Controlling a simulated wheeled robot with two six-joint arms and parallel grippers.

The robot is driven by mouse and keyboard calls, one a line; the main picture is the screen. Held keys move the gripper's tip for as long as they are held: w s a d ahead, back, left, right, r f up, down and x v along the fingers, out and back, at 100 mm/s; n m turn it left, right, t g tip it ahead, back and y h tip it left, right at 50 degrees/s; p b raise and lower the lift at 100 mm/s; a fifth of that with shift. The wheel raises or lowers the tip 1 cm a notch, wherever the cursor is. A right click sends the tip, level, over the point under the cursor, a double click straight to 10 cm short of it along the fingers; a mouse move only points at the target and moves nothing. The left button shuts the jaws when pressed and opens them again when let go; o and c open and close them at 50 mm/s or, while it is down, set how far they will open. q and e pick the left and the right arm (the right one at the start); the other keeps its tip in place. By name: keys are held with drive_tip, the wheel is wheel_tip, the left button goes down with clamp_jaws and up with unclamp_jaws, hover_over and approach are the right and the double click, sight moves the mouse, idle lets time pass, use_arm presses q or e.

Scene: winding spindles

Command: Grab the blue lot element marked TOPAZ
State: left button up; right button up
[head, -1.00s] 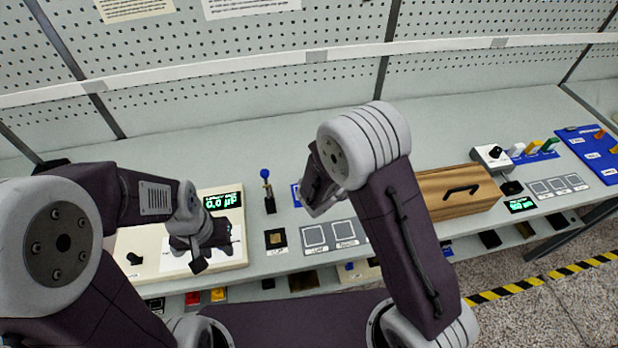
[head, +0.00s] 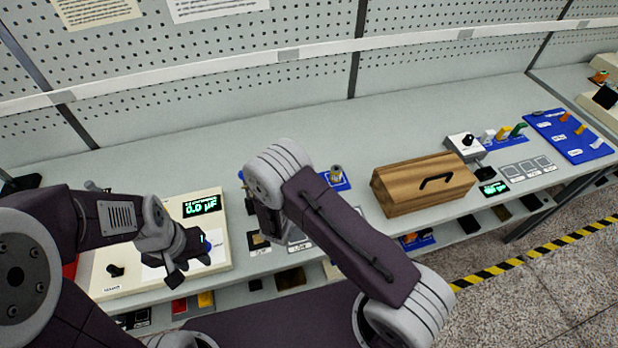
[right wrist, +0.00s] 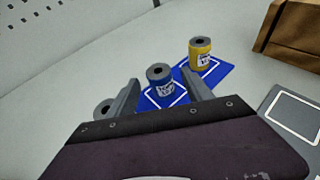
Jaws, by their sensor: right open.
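In the head view my right arm hides the blue spool. My left gripper (head: 178,262) is over the pale device at the left; its jaws are unclear.
A wooden box (head: 422,184) with a black handle stands right of the spools. The pale device (head: 110,284) with a green display is at the left. A grey round part (right wrist: 102,108) is beside the left finger. The bench behind is clear.

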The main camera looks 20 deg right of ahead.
drive_tip(key=x, duration=0.3)
drive_tip(key=shift+d, duration=0.1)
drive_tip(key=shift+c, duration=0.6)
drive_tip(key=shift+s, duration=0.1)
drive_tip(key=c, duration=0.5)
clamp_jaws()
use_arm(q)
drive_tip(key=shift+w+d+r, duration=0.1)
drive_tip(key=shift+r, duration=0.2)
use_arm(e)
drive_tip(key=shift+r, duration=0.1)
